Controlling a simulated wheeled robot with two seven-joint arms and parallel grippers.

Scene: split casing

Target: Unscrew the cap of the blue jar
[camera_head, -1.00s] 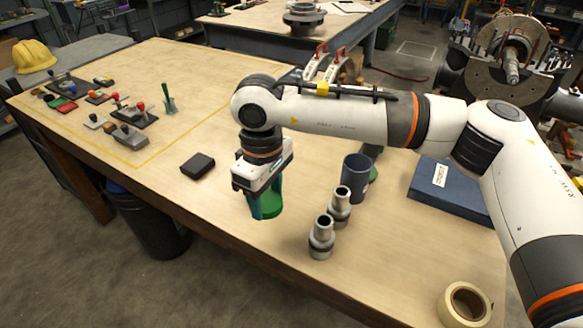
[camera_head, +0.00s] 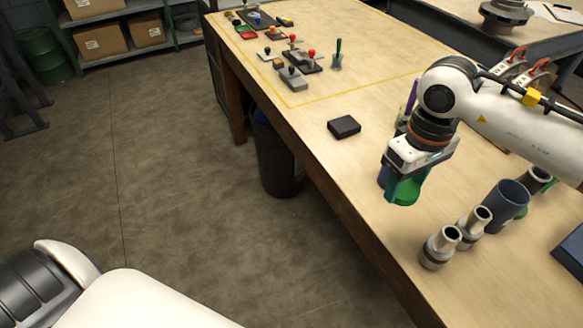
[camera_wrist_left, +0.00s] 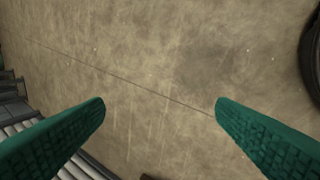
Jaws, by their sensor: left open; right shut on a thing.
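My right gripper (camera_head: 405,188) points down over the workbench, with its teal fingers shut on a green round thing (camera_head: 408,192). The gripper hides much of that thing, so I cannot tell whether it is a jar or a cap. A small blue surface (camera_head: 384,176) shows just left of the fingers, mostly hidden; I cannot tell whether it is the blue jar. My left gripper (camera_wrist_left: 160,108) is open and empty in the left wrist view, with only floor between its fingers. It does not show in the head view.
A dark blue open-topped cup (camera_head: 507,201) and two metal fittings (camera_head: 439,248) stand right of the right gripper. A black box (camera_head: 344,127) lies to its left. Stamps and tools lie in the yellow-marked area (camera_head: 300,103). A bin (camera_head: 277,160) stands on the floor beside the workbench.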

